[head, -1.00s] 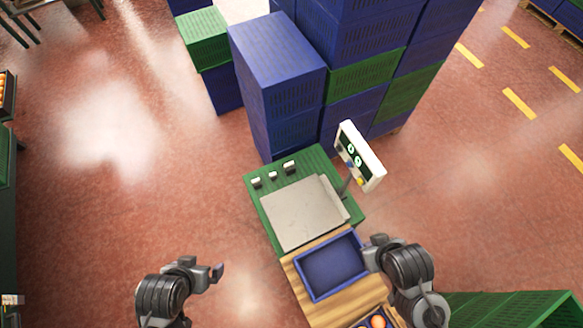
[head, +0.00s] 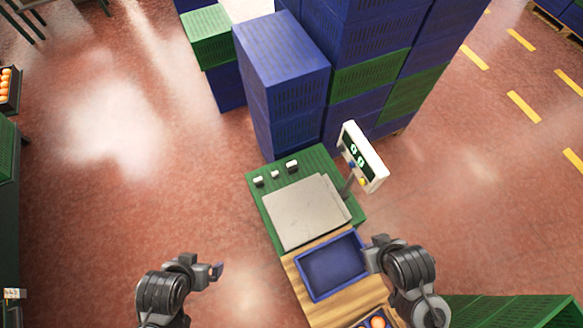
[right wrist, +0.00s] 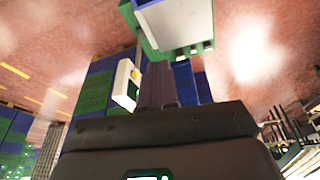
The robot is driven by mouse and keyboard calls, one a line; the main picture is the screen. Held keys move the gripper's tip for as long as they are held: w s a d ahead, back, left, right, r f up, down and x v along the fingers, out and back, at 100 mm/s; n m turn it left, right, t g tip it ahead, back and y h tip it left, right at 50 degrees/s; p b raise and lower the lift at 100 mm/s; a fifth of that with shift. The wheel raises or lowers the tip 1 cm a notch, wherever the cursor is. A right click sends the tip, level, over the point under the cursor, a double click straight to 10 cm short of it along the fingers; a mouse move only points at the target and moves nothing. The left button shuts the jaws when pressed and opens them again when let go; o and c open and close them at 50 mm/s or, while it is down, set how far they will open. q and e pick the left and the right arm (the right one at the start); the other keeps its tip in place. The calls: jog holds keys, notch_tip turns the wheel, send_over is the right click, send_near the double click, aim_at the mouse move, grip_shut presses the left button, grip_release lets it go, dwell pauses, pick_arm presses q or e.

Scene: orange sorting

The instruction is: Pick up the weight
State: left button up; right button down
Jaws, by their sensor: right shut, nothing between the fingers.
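Three small weights, pale on top, stand in a row on the green crate top behind the metal scale plate (head: 305,212): a left one (head: 258,181), a middle one (head: 274,174) and a right one (head: 292,165). My left gripper (head: 217,270) is left of the scale, apart from it and from the weights; its jaw opening is unclear. My right gripper (head: 370,257) is shut and empty at the right edge of the blue tray, away from the weights. Its closed fingers (right wrist: 156,82) show in the right wrist view, with the scale beyond them.
A blue tray (head: 312,297) sits on a wooden surface (head: 335,311) in front of the scale. The scale's display (head: 362,157) stands at its right. Tall stacks of blue and green crates (head: 283,62) rise behind. Oranges (head: 378,322) show at the bottom edge. Floor to the left is open.

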jog(key=shift+c, duration=0.8)
grip_release()
